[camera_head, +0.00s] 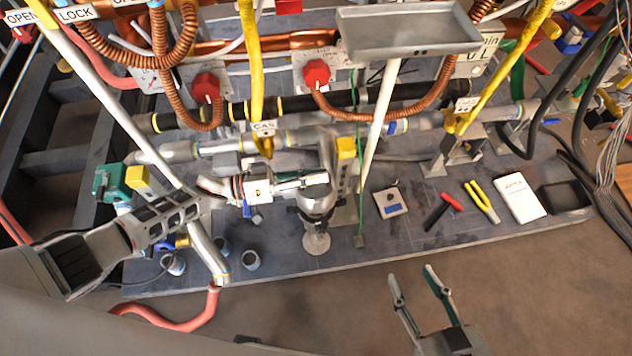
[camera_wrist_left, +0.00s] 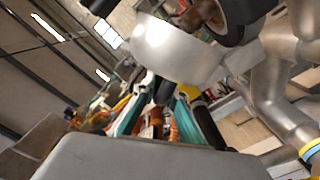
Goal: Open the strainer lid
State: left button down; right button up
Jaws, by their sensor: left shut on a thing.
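The strainer (camera_head: 327,150) is a silver metal body on the pipework in the middle of the head view. Its lower end is a rounded silver lid part (camera_head: 317,203) above a small round foot. My left gripper (camera_head: 315,181) reaches in from the left and is shut on the strainer lid; the exact contact is hard to see. In the left wrist view a large silver rounded part (camera_wrist_left: 175,50) lies just beyond the teal fingers (camera_wrist_left: 160,115). My right gripper (camera_head: 413,279) is open and empty, in front of the platform, away from the strainer.
Copper pipes, red valve knobs (camera_head: 317,73) and yellow handles crowd the back. A grey tray (camera_head: 408,28) on a pale post stands above. Red and yellow tools (camera_head: 443,212), a white booklet (camera_head: 520,198) and a black tray (camera_head: 565,197) lie at right. The front floor is mostly clear.

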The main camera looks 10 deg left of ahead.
pick_arm(q)
jog(key=shift+w+r, duration=0.15)
jog(key=shift+w, duration=0.05)
jog(key=shift+w+a, duration=0.2)
jog(key=shift+w, duration=0.3)
jog(key=c, duration=2.1)
grip_release()
jog(key=v, duration=1.2)
